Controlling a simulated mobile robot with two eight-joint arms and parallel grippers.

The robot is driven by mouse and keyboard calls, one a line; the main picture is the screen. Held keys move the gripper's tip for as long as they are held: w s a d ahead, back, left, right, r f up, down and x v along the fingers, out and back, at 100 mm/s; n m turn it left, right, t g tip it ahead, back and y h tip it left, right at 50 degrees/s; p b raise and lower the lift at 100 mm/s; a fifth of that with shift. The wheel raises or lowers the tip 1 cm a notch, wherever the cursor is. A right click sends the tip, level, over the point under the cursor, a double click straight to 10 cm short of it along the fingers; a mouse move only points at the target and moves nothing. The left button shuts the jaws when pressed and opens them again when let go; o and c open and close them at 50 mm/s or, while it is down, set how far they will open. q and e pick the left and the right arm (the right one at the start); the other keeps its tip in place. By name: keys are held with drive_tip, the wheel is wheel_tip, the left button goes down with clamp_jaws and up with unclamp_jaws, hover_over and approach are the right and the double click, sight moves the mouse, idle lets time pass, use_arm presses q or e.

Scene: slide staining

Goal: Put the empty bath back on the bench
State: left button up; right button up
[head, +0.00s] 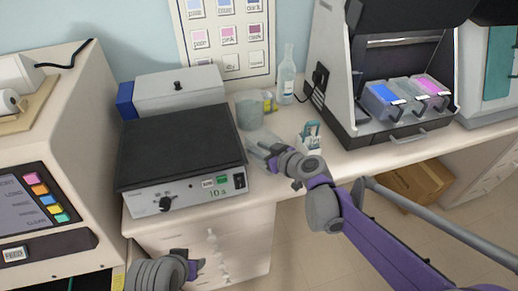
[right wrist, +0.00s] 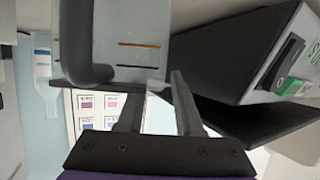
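My right gripper (head: 262,147) is low over the bench, just right of the hotplate. A pale translucent box with a dark looped handle (right wrist: 110,35), likely the empty bath, fills the top of the right wrist view at my right fingertips (right wrist: 157,98). The fingers stand apart with a bright gap between them. The box hides the left fingertip, so I cannot tell whether they grip it. In the head view it is hard to separate from the gripper. My left gripper (head: 193,268) is at the bottom, in front of the bench, its fingers mostly hidden.
The black-topped hotplate (head: 180,145) is close on the left. A grey beaker (head: 250,111), a wash bottle (head: 286,78) and a small blue-and-white box (head: 310,135) stand nearby. The stainer (head: 345,110) holds blue, clear and pink baths. Bare bench (head: 352,160) lies before it.

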drive_tip(key=v, duration=1.2)
drive_tip(key=s+d+f+m+g+h, duration=0.2)
drive_tip(key=s+d+f+m+h, duration=0.2)
drive_tip(key=s, duration=0.6)
drive_tip(key=s+d+f+m+g+h, duration=0.3)
drive_tip(key=s+d+f, duration=0.5)
drive_tip(key=s, duration=0.3)
drive_tip(key=shift+s+f+m+h+p, duration=0.35)
drive_tip(key=shift+m+h, duration=0.25)
drive_tip(key=shift+h, duration=0.3)
drive_tip(key=shift+c, duration=0.2)
